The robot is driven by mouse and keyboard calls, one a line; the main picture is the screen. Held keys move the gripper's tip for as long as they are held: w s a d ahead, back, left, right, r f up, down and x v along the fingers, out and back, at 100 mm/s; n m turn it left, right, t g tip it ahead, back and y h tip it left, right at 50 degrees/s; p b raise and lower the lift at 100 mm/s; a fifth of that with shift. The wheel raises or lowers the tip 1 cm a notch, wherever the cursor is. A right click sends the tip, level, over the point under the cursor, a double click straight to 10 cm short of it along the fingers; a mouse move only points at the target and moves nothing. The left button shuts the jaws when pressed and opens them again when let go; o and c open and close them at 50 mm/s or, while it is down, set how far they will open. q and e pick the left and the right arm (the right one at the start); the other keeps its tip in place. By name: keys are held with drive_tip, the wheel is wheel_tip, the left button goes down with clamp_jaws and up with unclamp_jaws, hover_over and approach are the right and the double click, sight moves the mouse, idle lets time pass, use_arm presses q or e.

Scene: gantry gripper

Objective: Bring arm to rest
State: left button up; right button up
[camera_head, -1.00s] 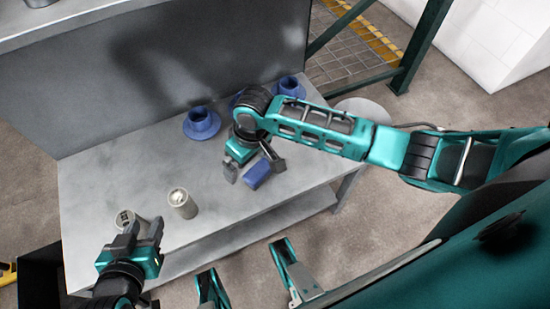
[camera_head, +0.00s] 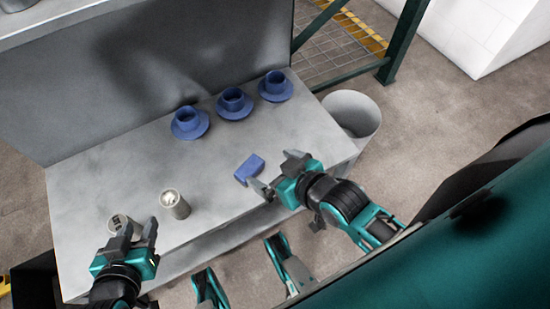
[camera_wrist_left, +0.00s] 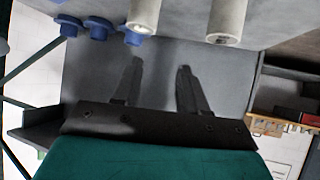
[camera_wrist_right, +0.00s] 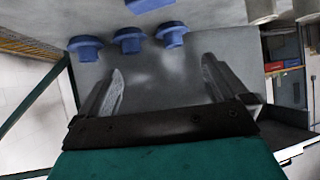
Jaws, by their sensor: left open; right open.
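My right gripper (camera_head: 277,176) is open and empty near the table's front edge, just right of the blue block (camera_head: 249,169), which lies on the table. Its spread fingers also show in the right wrist view (camera_wrist_right: 160,88). My left gripper (camera_head: 134,236) is open at the table's front left, close to a grey cylindrical container (camera_head: 122,223) that it partly hides. Its parted fingers show in the left wrist view (camera_wrist_left: 157,85), with nothing between them.
Three blue cups on saucers (camera_head: 189,124) (camera_head: 234,104) (camera_head: 275,86) stand along the back of the grey table (camera_head: 110,180). A second grey container (camera_head: 175,204) stands at the front. A round bin (camera_head: 352,112) is beyond the right end. The table's middle is clear.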

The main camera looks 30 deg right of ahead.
use_arm(q)
drive_tip(key=s+a+r+p, duration=0.1)
drive_tip(key=a+r+p, duration=0.2)
drive_tip(key=r+p, duration=0.7)
drive_tip(key=p, duration=0.4)
drive_tip(key=shift+s+a+r+y+p, duration=0.15)
drive_tip(key=shift+s+r+y+p, duration=0.15)
drive_tip(key=shift+y, duration=0.1)
use_arm(e)
wheel_tip(320, 180, up, 10)
drive_tip(key=s+d, duration=0.1)
drive_tip(key=d, duration=0.2)
drive_tip(key=shift+s+r+h, duration=0.15)
drive_tip(key=shift+r+h, duration=0.05)
drive_tip(key=shift+h, duration=0.2)
